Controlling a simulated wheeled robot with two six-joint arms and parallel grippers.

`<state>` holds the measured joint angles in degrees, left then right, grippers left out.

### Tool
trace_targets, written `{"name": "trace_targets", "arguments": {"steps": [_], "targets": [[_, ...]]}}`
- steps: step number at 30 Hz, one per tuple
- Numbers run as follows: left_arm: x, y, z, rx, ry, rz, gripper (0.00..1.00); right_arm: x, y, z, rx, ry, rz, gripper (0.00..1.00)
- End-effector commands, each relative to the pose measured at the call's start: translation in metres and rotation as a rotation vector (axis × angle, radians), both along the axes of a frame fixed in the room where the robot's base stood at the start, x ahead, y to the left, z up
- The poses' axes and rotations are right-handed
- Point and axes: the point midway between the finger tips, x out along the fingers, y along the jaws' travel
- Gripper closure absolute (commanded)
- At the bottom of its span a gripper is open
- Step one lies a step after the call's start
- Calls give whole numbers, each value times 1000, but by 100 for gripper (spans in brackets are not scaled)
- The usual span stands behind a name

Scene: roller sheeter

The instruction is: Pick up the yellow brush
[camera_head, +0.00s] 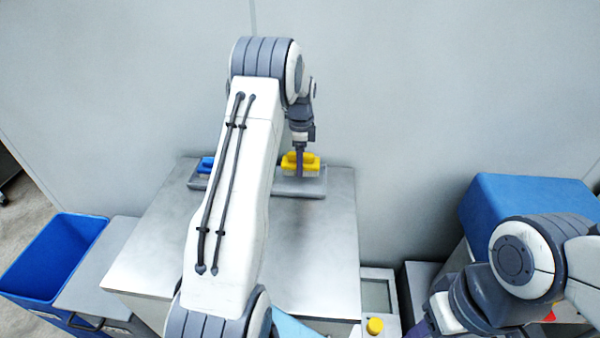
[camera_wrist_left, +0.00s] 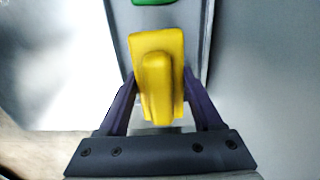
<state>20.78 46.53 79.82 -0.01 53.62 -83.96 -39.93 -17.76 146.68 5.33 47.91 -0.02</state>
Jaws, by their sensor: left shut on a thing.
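The yellow brush (camera_head: 301,160) is at the right part of a grey tray (camera_head: 314,186) at the back of the metal table. In the left wrist view the yellow brush (camera_wrist_left: 157,85) lies between the two fingers. My left gripper (camera_head: 301,168) is over the tray, and its fingers (camera_wrist_left: 160,100) are shut on the brush from both sides. I cannot tell whether the brush is clear of the tray. My right arm shows at the lower right, but its fingertips are not visible.
A blue brush (camera_head: 206,164) lies at the tray's left, partly hidden by my left arm. A green thing (camera_wrist_left: 152,2) shows at the wrist view's top edge. A blue bin (camera_head: 52,255) stands left of the metal table (camera_head: 320,235). A blue box (camera_head: 520,200) stands at right. A wall is behind.

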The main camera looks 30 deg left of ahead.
Motion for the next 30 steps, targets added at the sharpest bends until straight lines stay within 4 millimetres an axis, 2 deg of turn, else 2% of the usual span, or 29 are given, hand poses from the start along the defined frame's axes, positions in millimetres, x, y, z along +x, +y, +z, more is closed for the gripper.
{"name": "trace_targets", "arguments": {"steps": [6,15,21,30], "targets": [[14,-50,27,1,-4,-7,94,0,0,-16,0,0,0,50],[28,-99,58,0,-3,-3,94,0,0,-24,0,0,0,50],[31,-111,67,0,0,-1,94,0,0,-26,0,0,0,50],[31,-113,68,0,0,0,94,0,0,-25,0,0,0,50]]}}
